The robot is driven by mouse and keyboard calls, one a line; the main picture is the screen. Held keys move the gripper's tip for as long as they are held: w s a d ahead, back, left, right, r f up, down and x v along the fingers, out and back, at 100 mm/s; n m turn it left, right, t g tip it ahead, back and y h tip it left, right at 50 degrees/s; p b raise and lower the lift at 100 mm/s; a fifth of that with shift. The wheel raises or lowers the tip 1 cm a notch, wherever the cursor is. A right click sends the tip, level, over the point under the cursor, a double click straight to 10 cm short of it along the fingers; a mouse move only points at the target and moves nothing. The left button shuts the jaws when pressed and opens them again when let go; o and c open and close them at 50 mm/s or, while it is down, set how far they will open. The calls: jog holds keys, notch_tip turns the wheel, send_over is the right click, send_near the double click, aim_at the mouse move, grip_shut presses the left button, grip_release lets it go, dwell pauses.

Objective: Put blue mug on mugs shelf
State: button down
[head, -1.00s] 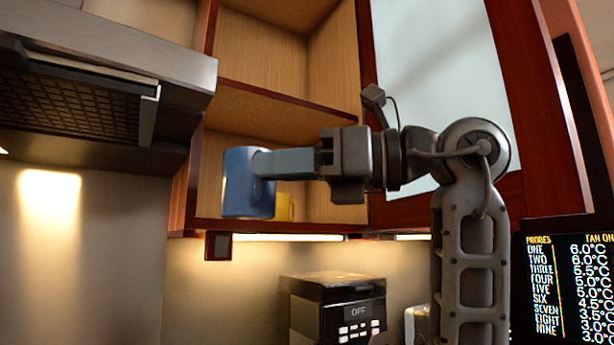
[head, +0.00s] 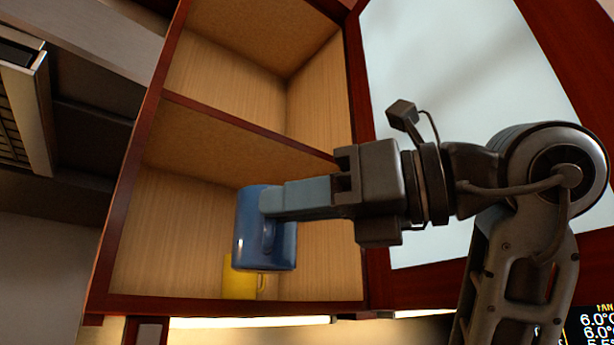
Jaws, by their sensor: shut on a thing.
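The blue mug (head: 252,238) is upright in the head view, in front of the cabinet's lower compartment. My gripper (head: 272,203) is shut on the mug at its handle side, reaching in from the right. A yellow mug (head: 238,280) stands on the floor of the lower compartment, the mugs shelf (head: 165,305), behind and below the blue mug. The blue mug hides part of the yellow one. I cannot tell whether the blue mug is past the shelf's front edge.
A middle board (head: 240,135) separates the lower compartment from an empty upper one. The open cabinet door with a pale panel (head: 440,120) is at the right, behind my arm. A range hood (head: 25,120) is at the left. The lower compartment has free room left of the mugs.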

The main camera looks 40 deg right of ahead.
jog(key=shift+w+r+p, duration=0.15)
jog(key=shift+w+p, duration=1.15)
jog(key=shift+p, duration=0.3)
jog(key=shift+w+r+p, duration=0.15)
jog(key=shift+w+p, duration=1.1)
jog(key=shift+p, duration=0.3)
jog(key=shift+w+f, duration=0.15)
jog(key=shift+w, duration=0.15)
jog(key=w+f+b, duration=0.1)
jog(key=w+f, duration=0.1)
jog(key=w, duration=0.9)
jog(key=shift+f, duration=0.25)
jog(key=shift+f+b, duration=0.35)
jog(key=shift+f, duration=0.05)
jog(key=c, duration=1.1)
grip_release()
